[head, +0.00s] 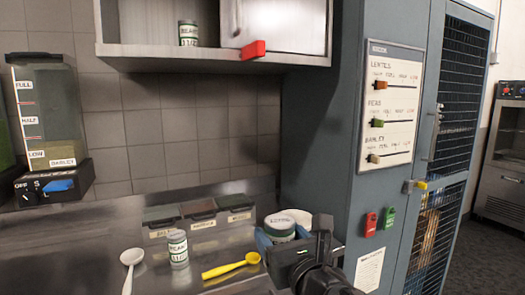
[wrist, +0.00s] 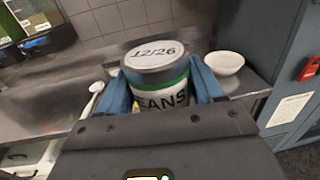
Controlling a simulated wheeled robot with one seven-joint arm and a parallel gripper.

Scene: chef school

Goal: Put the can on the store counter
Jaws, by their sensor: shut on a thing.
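A can labelled BEANS (wrist: 160,80), with a green band and 12/26 on its lid, sits between the blue fingers of my gripper (wrist: 160,92) in the wrist view. In the head view the gripper (head: 280,238) is at the right end of the metal counter (head: 75,262), shut around the held can (head: 280,226). I cannot tell whether the can's base touches the counter. A similar can (head: 178,248) stands on the counter to the left. Another can (head: 188,33) stands on the wall shelf.
A white bowl (head: 299,217) is just behind the held can. A white spoon (head: 131,262), a yellow scoop (head: 230,266) and lidded bins (head: 202,211) occupy the counter. A blue-grey cabinet (head: 322,130) rises at its right. The counter's left part looks clear.

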